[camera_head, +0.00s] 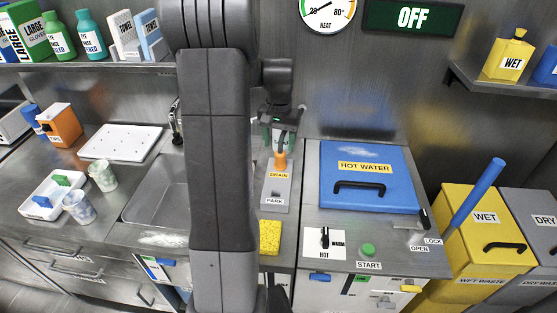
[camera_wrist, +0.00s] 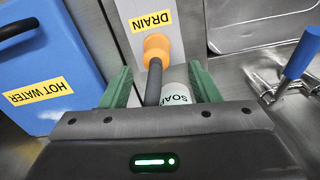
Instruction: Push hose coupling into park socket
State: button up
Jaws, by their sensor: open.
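The orange hose coupling (camera_head: 280,161) stands at the DRAIN label on a narrow grey panel (camera_head: 268,212). It also shows in the wrist view (camera_wrist: 156,45), beside the upside-down DRAIN label. A dark hose (camera_wrist: 154,82) runs from it back toward my gripper. The PARK label (camera_head: 275,201) is on the near part of the same panel; the socket opening itself is not clear. My gripper (camera_head: 279,138) is above and behind the coupling. In the wrist view its green fingers (camera_wrist: 160,70) are apart, with the hose between them and the coupling beyond their tips.
A white SOAP container (camera_wrist: 175,88) shows beyond the jaws, between the fingers in view. The blue HOT WATER lid (camera_head: 367,177) is to the right. A sink (camera_head: 160,190) lies left, partly behind my arm. A yellow sponge (camera_head: 270,238) lies in front of the panel.

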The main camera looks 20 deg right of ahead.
aim_at(280, 152)
jog(key=shift+s+d+f, duration=0.1)
jog(key=shift+f, duration=1.3)
jog(key=shift+s+f, duration=0.1)
jog(key=shift+f, duration=1.25)
jog(key=c, duration=1.2)
jog(key=shift+r, duration=0.15)
